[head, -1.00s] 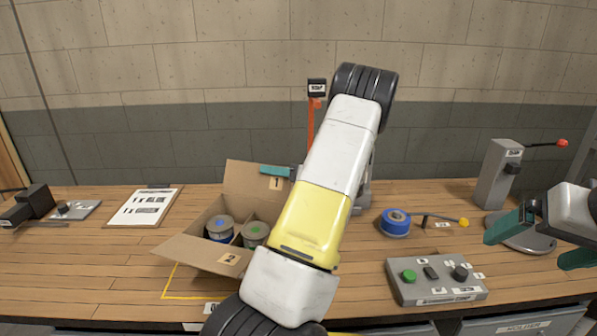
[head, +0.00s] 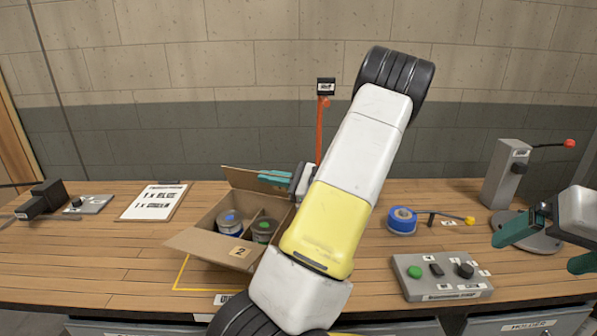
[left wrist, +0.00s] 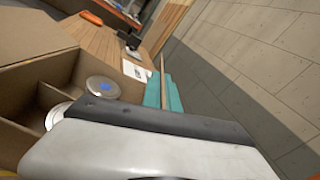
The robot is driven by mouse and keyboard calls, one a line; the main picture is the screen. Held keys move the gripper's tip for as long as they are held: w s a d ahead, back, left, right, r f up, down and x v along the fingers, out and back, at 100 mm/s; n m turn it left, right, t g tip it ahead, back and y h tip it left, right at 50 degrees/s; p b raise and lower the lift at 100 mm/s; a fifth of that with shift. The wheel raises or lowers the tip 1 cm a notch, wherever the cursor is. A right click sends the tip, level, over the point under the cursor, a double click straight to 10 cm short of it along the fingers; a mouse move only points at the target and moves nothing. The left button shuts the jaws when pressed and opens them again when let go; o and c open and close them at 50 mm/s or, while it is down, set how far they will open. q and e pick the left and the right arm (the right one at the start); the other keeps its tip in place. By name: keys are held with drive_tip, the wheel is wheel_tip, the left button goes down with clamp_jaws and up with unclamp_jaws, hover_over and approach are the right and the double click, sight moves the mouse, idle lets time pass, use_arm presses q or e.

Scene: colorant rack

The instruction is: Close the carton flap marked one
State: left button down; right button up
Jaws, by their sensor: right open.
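The open cardboard carton (head: 209,216) stands on the bench, left of centre. Its rear flap (head: 238,182), which bore the mark one a second ago, stands up at the back; its label is now hidden. My left gripper (head: 275,178) is at the top of this flap, its teal fingers on either side of the edge. In the left wrist view the fingers (left wrist: 164,93) lie close against the thin brown flap (left wrist: 163,62). Flap two (head: 215,250) hangs outward at the front. My right gripper (head: 538,252) is open and empty at the far right.
Cans with blue (head: 230,222) and green (head: 263,229) marks sit in the carton's compartments. An order board (head: 153,201) lies left.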

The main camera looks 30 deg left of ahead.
sight(264, 191)
use_arm(q)
drive_tip(key=s+n, duration=0.1)
drive_tip(key=s+f+n, duration=0.1)
drive_tip(key=shift+d+n, duration=0.15)
drive_tip(key=shift+n, duration=0.25)
drive_tip(key=n, duration=0.1)
drive_tip(key=s+f+n, duration=0.1)
drive_tip(key=shift+s+d+f+n, duration=0.15)
drive_tip(key=shift+s+f+n, duration=0.1)
drive_tip(key=shift+f+n, duration=0.05)
drive_tip(key=f+n, duration=0.1)
drive_tip(key=s+f+n, duration=0.1)
drive_tip(key=n, duration=0.1)
drive_tip(key=shift+d, duration=0.1)
drive_tip(key=shift+s+f+n, duration=0.3)
drive_tip(key=shift+f+n, duration=0.3)
drive_tip(key=shift+n, duration=0.4)
